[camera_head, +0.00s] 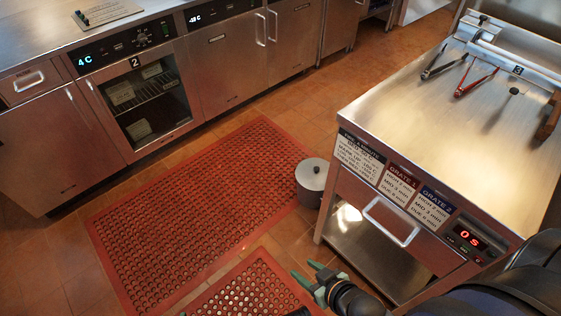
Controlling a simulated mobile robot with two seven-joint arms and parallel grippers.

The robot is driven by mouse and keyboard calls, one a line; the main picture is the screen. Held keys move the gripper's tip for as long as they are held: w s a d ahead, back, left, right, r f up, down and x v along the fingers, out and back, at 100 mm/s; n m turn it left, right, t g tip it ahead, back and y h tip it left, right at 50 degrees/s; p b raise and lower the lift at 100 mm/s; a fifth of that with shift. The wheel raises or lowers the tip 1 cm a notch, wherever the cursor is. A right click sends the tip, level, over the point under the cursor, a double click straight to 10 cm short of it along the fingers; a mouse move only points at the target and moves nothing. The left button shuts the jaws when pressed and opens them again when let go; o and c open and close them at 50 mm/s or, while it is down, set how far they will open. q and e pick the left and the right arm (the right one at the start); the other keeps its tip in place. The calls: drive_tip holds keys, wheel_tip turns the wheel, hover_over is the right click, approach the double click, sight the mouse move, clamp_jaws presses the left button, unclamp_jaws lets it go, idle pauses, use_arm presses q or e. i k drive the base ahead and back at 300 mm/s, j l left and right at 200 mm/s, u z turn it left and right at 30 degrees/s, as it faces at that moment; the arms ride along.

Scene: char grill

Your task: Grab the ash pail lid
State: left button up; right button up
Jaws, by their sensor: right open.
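The ash pail (310,196) is a grey metal pot on the floor, beside the front left leg of the steel grill table. Its lid (311,172) is a grey disc with a small dark knob on top, and it sits on the pail. My right gripper (306,271) comes in from the bottom right, with greenish fingers spread open and nothing between them. It appears below the pail in the picture, apart from the lid. My left gripper does not show clearly.
The grill table (440,120) stands right, with tongs (476,82) on top, a drawer handle (391,222) and a lower shelf (375,250). Red perforated mats (200,215) cover the floor left of the pail. Steel fridge counters (150,100) line the back left.

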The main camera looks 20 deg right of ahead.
sight(311, 173)
drive_tip(key=i+u, duration=0.45)
drive_tip(key=i, duration=0.85)
drive_tip(key=i+z, duration=0.45)
drive_tip(key=i+j+z, duration=0.2)
drive_tip(key=i+z, duration=0.25)
drive_tip(key=i, duration=0.15)
drive_tip(key=i+z, duration=0.15)
drive_tip(key=z, duration=0.3)
drive_tip(key=i+z, duration=0.2)
drive_tip(key=z, duration=0.25)
drive_tip(key=i+j+z, duration=0.1)
drive_tip(key=z, duration=0.35)
drive_tip(key=i+j, duration=0.05)
